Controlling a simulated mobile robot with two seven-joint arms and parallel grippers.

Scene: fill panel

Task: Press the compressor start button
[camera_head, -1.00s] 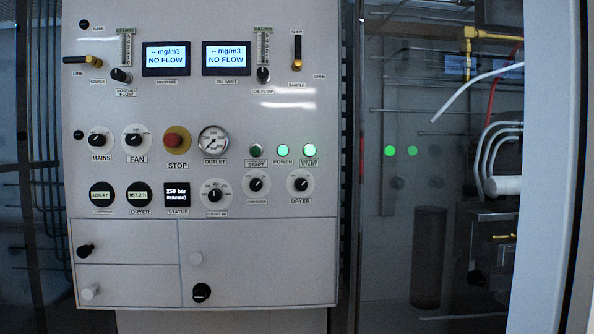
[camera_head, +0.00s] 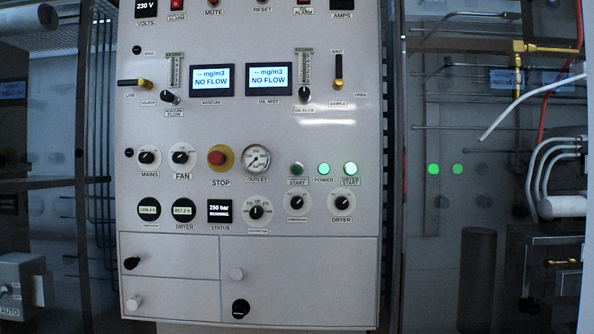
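The fill panel (camera_head: 330,262) stands upright in the middle of the head view. The compressor start button (camera_head: 297,169) is a dark green, unlit round button above a "START" label, right of the outlet gauge (camera_head: 256,159). To its right are the lit green power lamp (camera_head: 324,169) and the lit green dryer start button (camera_head: 351,169). Neither of my grippers shows in this view.
A red stop button (camera_head: 220,158) on a yellow base sits left of the gauge. The compressor selector knob (camera_head: 297,203) is just below the start button. Doors with small knobs fill the panel's lower part. Pipes and hoses lie behind glass at the right.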

